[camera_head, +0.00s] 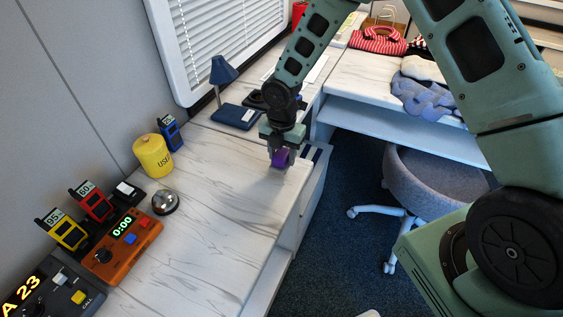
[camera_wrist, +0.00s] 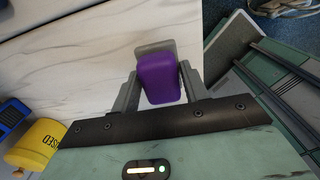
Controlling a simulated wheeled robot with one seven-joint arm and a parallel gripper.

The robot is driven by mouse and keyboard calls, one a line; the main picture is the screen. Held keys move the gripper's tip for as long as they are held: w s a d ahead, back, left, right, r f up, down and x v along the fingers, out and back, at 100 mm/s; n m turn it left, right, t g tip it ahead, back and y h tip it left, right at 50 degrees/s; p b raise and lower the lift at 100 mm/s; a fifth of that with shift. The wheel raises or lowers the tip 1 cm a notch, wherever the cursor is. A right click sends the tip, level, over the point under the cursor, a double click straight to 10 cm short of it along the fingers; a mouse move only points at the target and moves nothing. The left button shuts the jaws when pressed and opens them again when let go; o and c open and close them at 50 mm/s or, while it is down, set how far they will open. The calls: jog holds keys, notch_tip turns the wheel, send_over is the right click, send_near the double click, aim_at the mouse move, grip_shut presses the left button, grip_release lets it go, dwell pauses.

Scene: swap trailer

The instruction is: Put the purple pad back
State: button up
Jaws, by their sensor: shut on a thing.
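The purple pad (camera_head: 281,159) is held between the fingers of my gripper (camera_head: 283,152), above the white marble-patterned desk near its right edge. In the wrist view the purple pad (camera_wrist: 160,78) sits between the two grey fingers of my gripper (camera_wrist: 157,88), which are shut on its sides. A small grey piece shows just beyond the pad in that view; I cannot tell what it is. The pad appears apart from the desk top (camera_head: 215,210), with a soft shadow to its left.
A yellow "USED" pot (camera_head: 153,155), a blue numbered device (camera_head: 170,132), a silver bell (camera_head: 165,202) and an orange timer box (camera_head: 124,245) stand along the left. A blue lamp (camera_head: 223,72) stands behind. The desk's middle is clear. A grey stool (camera_head: 430,182) stands right.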

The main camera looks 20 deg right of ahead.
aim_at(282, 164)
jog(key=shift+f, duration=1.9)
jog(key=shift+f, duration=0.15)
jog(key=o, duration=1)
jog(key=shift+c, duration=0.2)
notch_tip(282, 164, up, 12)
jog(key=s+a+r+m, duration=0.2)
jog(key=s+r+m, duration=0.2)
jog(key=s, duration=0.5)
jog(key=s+a+r+m, duration=0.2)
jog(key=s+r+m, duration=0.3)
jog(key=s+m, duration=0.4)
jog(key=s+a+r+m, duration=0.2)
jog(key=s+r+m, duration=0.3)
jog(key=s, duration=0.6)
jog(key=shift+r+m+y, duration=0.2)
jog(key=shift+m+y, duration=0.1)
jog(key=shift+m, duration=0.4)
